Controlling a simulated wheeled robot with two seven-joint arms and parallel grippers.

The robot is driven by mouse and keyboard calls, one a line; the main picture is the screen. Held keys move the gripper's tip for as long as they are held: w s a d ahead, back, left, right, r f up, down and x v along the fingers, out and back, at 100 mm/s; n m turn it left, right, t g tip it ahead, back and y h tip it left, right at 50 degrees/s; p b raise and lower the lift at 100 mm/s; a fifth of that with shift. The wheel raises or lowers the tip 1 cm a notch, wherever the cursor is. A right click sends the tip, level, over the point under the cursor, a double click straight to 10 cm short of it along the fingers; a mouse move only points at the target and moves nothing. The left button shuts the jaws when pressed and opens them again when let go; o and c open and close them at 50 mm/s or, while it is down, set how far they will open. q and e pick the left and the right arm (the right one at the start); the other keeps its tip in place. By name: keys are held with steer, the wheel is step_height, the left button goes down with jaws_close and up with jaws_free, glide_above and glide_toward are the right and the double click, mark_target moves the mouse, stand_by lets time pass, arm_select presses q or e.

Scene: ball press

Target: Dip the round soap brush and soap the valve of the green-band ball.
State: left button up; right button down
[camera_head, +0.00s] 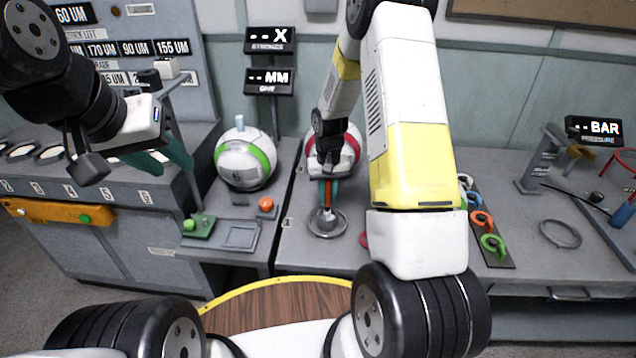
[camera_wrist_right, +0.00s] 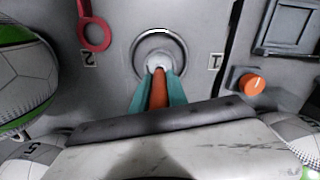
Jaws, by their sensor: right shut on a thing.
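The green-band ball (camera_head: 245,160) is white with a green band and sits on the grey bench left of centre in the head view. A pale blue upright piece (camera_head: 240,122) shows at its top. My right gripper (camera_head: 329,190) is shut on the orange handle of the round soap brush (camera_wrist_right: 158,88), which points down. The brush's lower end is at the middle of a round metal dish (camera_head: 328,224); I cannot tell how deep it is in. The dish also shows in the wrist view (camera_wrist_right: 180,42). My left gripper (camera_head: 160,160) is open and empty, up left of the ball.
A red-band ball (camera_head: 347,145) is partly hidden behind my right arm. An orange button (camera_head: 266,204) and a shallow tray (camera_head: 238,235) lie before the green-band ball. Coloured rings (camera_head: 482,220) lie on a dark strip at right. A pressure stand (camera_head: 540,165) is further right.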

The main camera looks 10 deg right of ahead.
steer(key=shift+r, duration=3.2)
